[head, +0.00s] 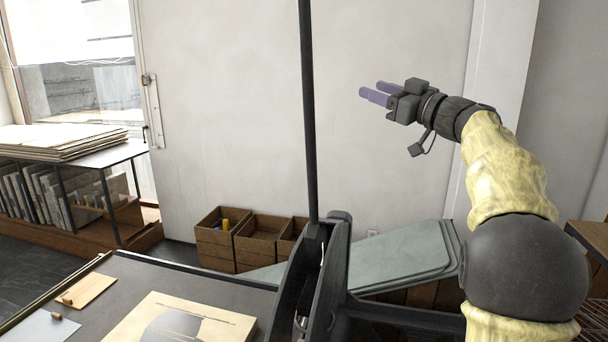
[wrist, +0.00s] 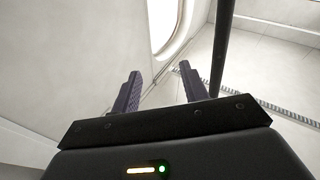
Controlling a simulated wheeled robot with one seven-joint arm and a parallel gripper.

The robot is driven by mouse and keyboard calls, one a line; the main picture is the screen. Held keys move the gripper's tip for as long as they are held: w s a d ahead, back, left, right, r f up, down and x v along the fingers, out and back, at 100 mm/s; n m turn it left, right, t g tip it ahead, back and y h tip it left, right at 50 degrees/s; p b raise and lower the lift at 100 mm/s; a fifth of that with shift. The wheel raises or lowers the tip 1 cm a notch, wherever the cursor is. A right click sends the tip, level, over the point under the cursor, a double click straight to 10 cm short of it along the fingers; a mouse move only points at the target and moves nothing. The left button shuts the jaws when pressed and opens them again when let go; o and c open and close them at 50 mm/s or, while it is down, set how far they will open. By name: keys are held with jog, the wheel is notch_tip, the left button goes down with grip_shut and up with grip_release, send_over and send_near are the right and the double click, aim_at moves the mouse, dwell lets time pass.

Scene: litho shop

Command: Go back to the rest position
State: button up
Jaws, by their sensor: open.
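My gripper (head: 374,92) is raised in the air in the upper right of the head view, in front of the pale wall. Its two purple fingers point left and stand apart with nothing between them. In the wrist view my gripper (wrist: 156,87) also shows open and empty, with its fingers against a blurred pale background of wall and ceiling. My arm, in a yellow sleeve, reaches up on the right side of the head view.
A dark work table (head: 85,315) at the lower left bears a wooden board (head: 130,325) and a small panel (head: 92,288). Wooden crates (head: 215,245) stand on the floor by the wall. A grey-green slab (head: 400,262) lies beyond a black upright post (head: 308,120). A rack (head: 90,160) stands far left.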

jog(key=s+d+f+m+h+b, duration=0.1)
jog(key=d+f+m+h+b, duration=0.4)
jog(key=f, duration=1.2)
jog(key=s+d+f+m+h+b, duration=0.15)
jog(key=f+m+h, duration=0.65)
jog(key=f, duration=0.9)
jog(key=s+a+f+n+g+b, duration=0.1)
jog(key=s+f+g, duration=0.5)
jog(key=s+f, duration=0.8)
jog(key=s+a+f+n+g+h+b, duration=0.1)
jog(key=s+a+f+g+b, duration=0.2)
jog(key=s+f, duration=1.1)
jog(key=s+a+g, duration=0.1)
jog(key=a+g, duration=0.2)
jog(key=shift+a+f, duration=0.2)
jog(key=shift+f, duration=0.1)
jog(key=shift+c, duration=0.8)
jog(key=shift+w, duration=0.15)
